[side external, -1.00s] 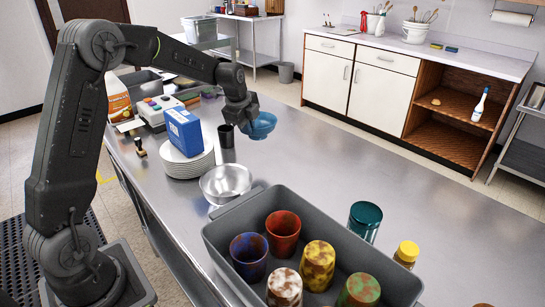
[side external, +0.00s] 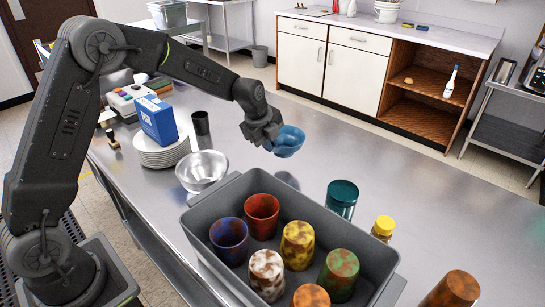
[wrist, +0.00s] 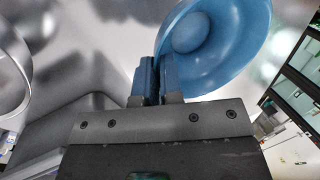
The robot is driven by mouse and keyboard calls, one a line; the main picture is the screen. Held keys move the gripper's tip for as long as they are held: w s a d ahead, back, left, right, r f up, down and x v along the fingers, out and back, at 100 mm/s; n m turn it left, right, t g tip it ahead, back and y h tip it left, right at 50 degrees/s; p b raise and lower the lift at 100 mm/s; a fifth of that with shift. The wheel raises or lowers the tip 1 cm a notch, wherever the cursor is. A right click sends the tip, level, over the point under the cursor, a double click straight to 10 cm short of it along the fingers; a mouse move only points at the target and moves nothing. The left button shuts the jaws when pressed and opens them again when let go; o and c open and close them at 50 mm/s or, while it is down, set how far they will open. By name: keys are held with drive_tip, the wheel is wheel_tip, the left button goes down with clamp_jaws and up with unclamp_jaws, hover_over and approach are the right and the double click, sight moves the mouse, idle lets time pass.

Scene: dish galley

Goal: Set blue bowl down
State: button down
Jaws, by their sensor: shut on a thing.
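The blue bowl (side external: 290,143) is held in the air above the steel counter (side external: 400,170), behind the grey bin. My gripper (side external: 270,140) is shut on its near-left side. In the wrist view the blue bowl (wrist: 215,45) fills the upper middle and right, with its rim between the fingers of my gripper (wrist: 158,80). The bowl appears tilted there. A soft dark shadow lies on the counter below it, so it is clear of the surface.
A grey bin (side external: 225,185) with several speckled cups stands in front. A metal bowl (side external: 202,170), a plate stack (side external: 162,153) with a blue box (side external: 158,122), and a black cup (side external: 201,122) are left. A teal cup (side external: 342,197) and yellow-capped jar (side external: 383,228) stand right. The counter behind is clear.

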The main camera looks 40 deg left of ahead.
drive_tip(key=shift+w+d+f, duration=0.25)
drive_tip(key=shift+d+f, duration=0.1)
drive_tip(key=shift+d, duration=0.1)
drive_tip(key=shift+f, duration=1.9)
drive_tip(key=shift+f, duration=0.15)
drive_tip(key=c, duration=1.3)
unclamp_jaws()
